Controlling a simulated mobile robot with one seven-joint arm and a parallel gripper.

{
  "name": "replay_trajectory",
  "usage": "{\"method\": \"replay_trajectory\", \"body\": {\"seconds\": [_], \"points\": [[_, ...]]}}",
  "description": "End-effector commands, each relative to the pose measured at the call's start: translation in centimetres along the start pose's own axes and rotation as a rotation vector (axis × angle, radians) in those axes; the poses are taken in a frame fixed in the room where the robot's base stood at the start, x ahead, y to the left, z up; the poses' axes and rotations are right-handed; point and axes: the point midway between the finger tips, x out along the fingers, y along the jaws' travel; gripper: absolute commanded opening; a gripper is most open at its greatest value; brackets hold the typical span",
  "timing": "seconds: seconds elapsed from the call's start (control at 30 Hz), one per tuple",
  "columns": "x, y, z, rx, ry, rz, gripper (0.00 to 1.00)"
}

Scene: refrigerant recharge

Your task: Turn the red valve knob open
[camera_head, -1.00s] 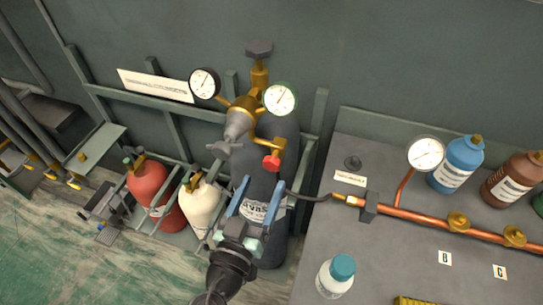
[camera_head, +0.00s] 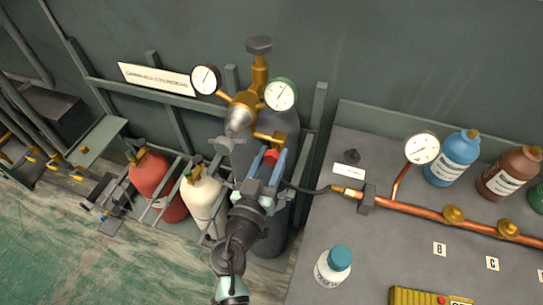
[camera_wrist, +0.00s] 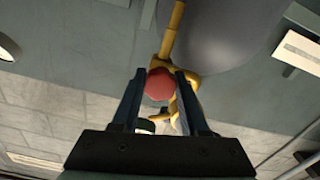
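The red valve knob (camera_head: 270,156) sits on the brass valve body at the top of the dark grey cylinder (camera_head: 279,128). My gripper (camera_head: 271,152) reaches up to it from below, one finger on each side of the knob. In the wrist view the knob (camera_wrist: 160,84) fills the gap between the two dark fingertips (camera_wrist: 161,74), and both appear to touch it. The fingers look shut on the knob. In the head view they hide part of the knob and of the cylinder below.
Two gauges (camera_head: 205,80) (camera_head: 281,95) and a brass stem stand just above the knob. A dark hose (camera_head: 305,189) runs right to a copper pipe (camera_head: 420,211) on the grey bench (camera_head: 385,260). Red (camera_head: 150,175) and cream (camera_head: 203,198) cylinders stand close on the left.

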Motion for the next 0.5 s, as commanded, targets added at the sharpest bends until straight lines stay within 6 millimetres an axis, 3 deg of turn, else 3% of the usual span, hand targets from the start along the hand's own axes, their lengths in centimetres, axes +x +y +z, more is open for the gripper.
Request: {"method": "replay_trajectory", "body": {"seconds": [0.03,0.2,0.5], "points": [[-0.02,0.01,0.00,0.000,0.000,0.000,0.29],[-0.03,0.00,0.00,0.000,0.000,0.000,0.00],[-0.04,-0.01,0.08,-0.022,0.000,0.000,0.00]]}}
